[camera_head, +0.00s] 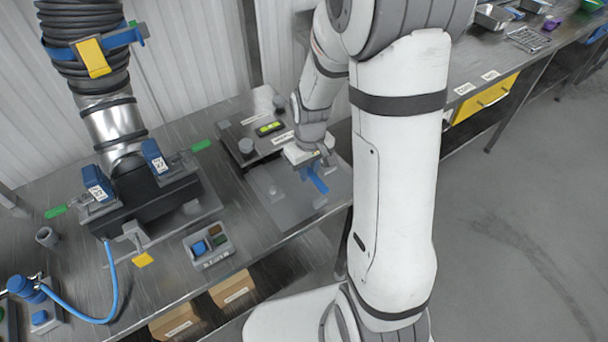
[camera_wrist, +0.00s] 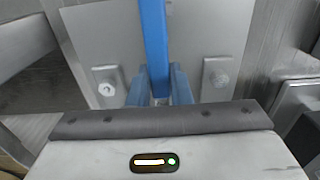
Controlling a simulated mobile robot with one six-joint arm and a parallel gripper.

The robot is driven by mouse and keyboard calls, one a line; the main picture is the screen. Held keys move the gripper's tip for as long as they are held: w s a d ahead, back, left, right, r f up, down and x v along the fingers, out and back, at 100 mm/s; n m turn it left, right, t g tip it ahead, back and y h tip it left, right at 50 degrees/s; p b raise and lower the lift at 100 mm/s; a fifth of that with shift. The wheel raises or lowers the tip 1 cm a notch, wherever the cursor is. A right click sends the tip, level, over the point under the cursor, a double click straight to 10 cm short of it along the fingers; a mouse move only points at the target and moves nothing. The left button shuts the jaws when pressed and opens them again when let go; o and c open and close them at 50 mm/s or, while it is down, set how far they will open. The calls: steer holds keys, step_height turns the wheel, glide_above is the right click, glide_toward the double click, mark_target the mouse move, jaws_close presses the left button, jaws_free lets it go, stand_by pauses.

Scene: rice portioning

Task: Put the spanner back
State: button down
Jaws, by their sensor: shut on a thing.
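My gripper (camera_head: 309,170) is low over a grey plate (camera_head: 287,207) on the steel bench, right of the centre in the head view. In the wrist view my gripper (camera_wrist: 160,92) is shut on a blue bar, which I take to be the spanner (camera_wrist: 153,40). The bar runs away from the jaws toward the top edge of that view. In the head view the blue spanner (camera_head: 318,182) sticks out below the jaws. The spanner's ends are not clearly seen, and I cannot tell whether it touches the plate.
A dark box with a knob (camera_head: 246,146) stands behind the plate.

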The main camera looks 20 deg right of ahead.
mark_target(309, 191)
step_height(309, 191, down, 5)
steer(key=shift+r, duration=0.1)
steer(key=shift+s, duration=0.15)
steer(key=shift+f, duration=0.35)
steer(key=c, duration=1.3)
jaws_free()
steer(key=shift+r, duration=0.1)
